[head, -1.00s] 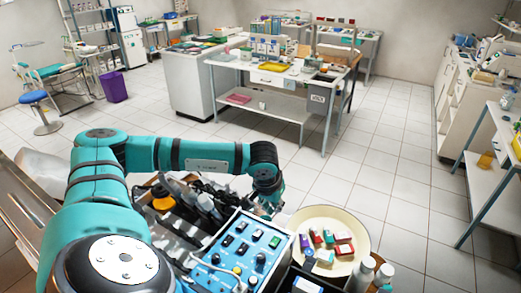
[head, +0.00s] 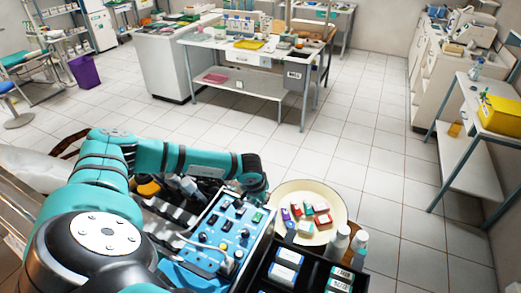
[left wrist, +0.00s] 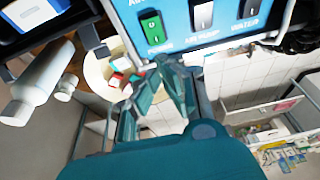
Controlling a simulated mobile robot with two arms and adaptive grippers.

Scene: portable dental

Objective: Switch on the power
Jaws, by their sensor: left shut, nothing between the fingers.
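The blue control panel (head: 205,237) faces up, with several switches and knobs. The green switch also shows near the panel's far right corner in the head view (head: 257,217). My left gripper (left wrist: 166,62) is shut and empty, its fingertips just below the power switch in the left wrist view. I cannot tell whether they touch the panel. In the head view my left gripper (head: 257,195) is at the panel's far edge, partly hidden by its wrist. My right gripper is not in view.
A round cream tray (head: 335,203) with small coloured boxes is right of the panel. White bottles (head: 340,240) and a black box of packets (head: 258,279) stand nearby. Dark bottles and holders crowd the panel's left. The tiled floor beyond is clear up to the white table (head: 240,95).

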